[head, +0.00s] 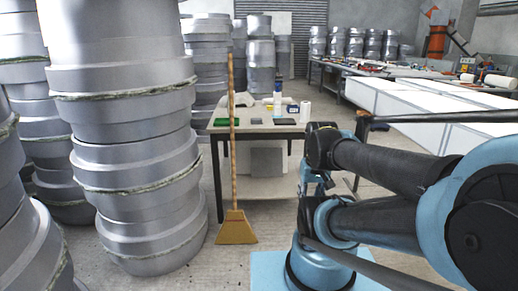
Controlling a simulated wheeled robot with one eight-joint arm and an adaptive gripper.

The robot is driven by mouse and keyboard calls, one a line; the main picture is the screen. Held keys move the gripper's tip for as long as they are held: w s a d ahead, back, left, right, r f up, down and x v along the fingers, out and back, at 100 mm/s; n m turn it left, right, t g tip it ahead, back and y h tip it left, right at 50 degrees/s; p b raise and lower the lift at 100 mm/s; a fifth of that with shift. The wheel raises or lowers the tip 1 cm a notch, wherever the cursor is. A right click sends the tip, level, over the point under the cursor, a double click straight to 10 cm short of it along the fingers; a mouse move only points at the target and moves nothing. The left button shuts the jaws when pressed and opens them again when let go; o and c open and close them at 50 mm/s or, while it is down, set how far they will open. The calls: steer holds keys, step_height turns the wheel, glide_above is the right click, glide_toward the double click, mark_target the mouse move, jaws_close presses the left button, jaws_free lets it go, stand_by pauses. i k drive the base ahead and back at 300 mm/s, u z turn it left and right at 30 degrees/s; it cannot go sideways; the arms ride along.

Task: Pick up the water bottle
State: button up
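I cannot single out a water bottle with certainty. On the small table (216,152) ahead stands a small white upright cylinder (305,111) at the right end of the top. A slim pale upright item with some blue (277,88) stands near the back of the same table; either could be a bottle, but they are too small to tell. My arm is folded across the right side of the view, apart from the table items. I cannot make out my gripper.
Tall stacks of grey moulds (130,125) crowd the left. A broom (236,228) stands upright before the table. A green item (225,121), a blue item (292,108) and flat dark pieces share the tabletop. Long white-topped benches (420,100) stand behind my arm. Bare floor shows beside the broom.

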mark_target(277, 97)
steer(key=i, duration=1.85)
